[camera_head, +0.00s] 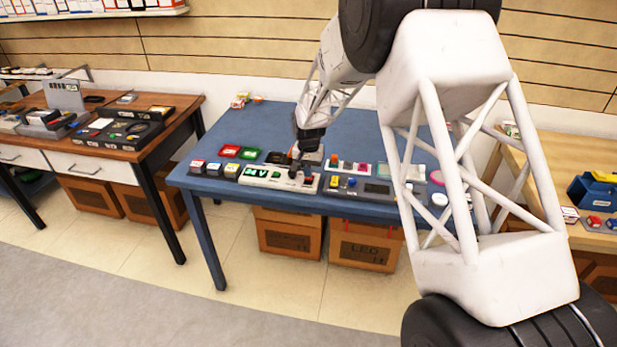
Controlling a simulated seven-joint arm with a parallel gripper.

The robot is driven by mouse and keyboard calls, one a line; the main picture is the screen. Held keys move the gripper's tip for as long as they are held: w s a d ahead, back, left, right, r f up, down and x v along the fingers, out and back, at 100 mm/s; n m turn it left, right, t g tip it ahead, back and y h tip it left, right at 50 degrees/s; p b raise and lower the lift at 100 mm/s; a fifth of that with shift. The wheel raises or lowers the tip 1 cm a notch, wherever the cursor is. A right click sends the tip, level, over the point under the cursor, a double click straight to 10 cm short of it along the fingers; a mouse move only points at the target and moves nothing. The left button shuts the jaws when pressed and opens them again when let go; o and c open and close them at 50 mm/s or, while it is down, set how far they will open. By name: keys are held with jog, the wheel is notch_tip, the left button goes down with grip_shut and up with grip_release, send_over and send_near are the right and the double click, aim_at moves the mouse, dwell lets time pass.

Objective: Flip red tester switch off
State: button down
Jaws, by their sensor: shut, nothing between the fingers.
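A pale tester (284,184) with a green display lies near the front edge of the blue table (228,204). A small red part (308,180), which looks like its switch, shows at its right end. Whether the switch is on or off is too small to tell. My gripper (295,166) reaches down from the back with its fingers shut and empty. The fingertips are just above or at the tester, left of the red part. I cannot tell whether they touch it. The gripper hides part of the tester's back edge.
Red and green trays (239,152) lie behind the tester, and several small blocks (213,168) sit to its left. A grey panel (362,188) with yellow and blue knobs is at its right. My arm covers the table's right side.

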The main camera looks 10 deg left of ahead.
jog(key=shift+f, duration=0.8)
dwell(0.8)
jog(key=shift+r, duration=3.5)
jog(key=shift+d+r, duration=0.1)
